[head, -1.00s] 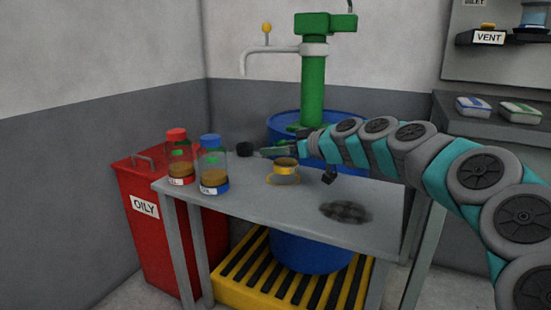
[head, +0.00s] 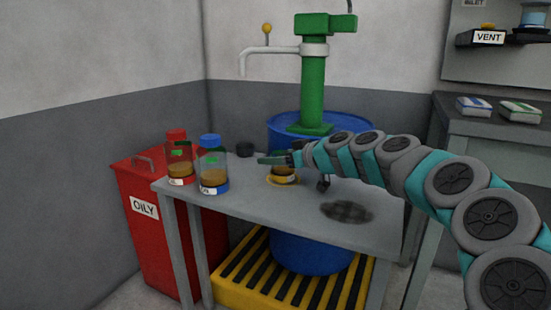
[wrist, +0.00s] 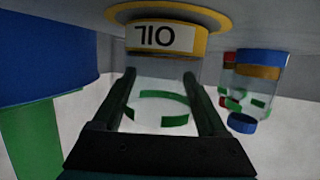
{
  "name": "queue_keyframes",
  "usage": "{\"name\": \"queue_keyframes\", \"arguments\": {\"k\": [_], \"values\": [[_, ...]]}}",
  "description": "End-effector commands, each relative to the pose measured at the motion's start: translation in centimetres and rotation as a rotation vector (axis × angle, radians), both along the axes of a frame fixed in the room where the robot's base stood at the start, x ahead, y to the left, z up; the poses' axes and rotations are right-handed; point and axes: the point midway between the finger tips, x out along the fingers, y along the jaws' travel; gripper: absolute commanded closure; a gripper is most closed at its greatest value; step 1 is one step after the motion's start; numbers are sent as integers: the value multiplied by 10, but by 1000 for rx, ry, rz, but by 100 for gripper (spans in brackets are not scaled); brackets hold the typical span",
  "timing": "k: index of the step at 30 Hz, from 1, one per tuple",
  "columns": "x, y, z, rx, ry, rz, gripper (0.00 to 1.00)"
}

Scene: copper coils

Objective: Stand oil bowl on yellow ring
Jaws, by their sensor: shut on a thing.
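The oil bowl (wrist: 158,75) is a clear vessel with a yellow band and a white "OIL" label, upside down in the wrist view. It stands between the fingers of my gripper (wrist: 160,105), which is shut on it. The yellow ring (wrist: 225,18) is a flat flange at the bowl's base, seeming to touch it. In the head view the ring (head: 270,182) lies on the table and the bowl (head: 285,175) appears upright above it. My gripper (head: 275,159) hides the bowl's upper part there.
A red-capped jar (head: 178,165) and a blue-capped jar (head: 213,170) stand at left on the grey table (head: 240,207). A dark stain (head: 347,211) lies front right. A blue drum (head: 285,126) with a green pump (head: 313,90) stands behind.

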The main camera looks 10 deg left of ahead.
Motion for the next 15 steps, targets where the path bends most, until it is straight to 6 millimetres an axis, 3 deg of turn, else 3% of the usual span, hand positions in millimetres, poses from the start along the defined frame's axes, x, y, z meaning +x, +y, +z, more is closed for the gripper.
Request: {"name": "queue_keyframes", "arguments": {"k": [3, 4, 9, 15], "values": [[0, 0, -4, 0, 0, 0, 96], [0, 0, -3, 0, 0, 0, 21], [0, 0, -2, 0, 0, 0, 2], [0, 0, -2, 0, 0, 0, 0]]}}
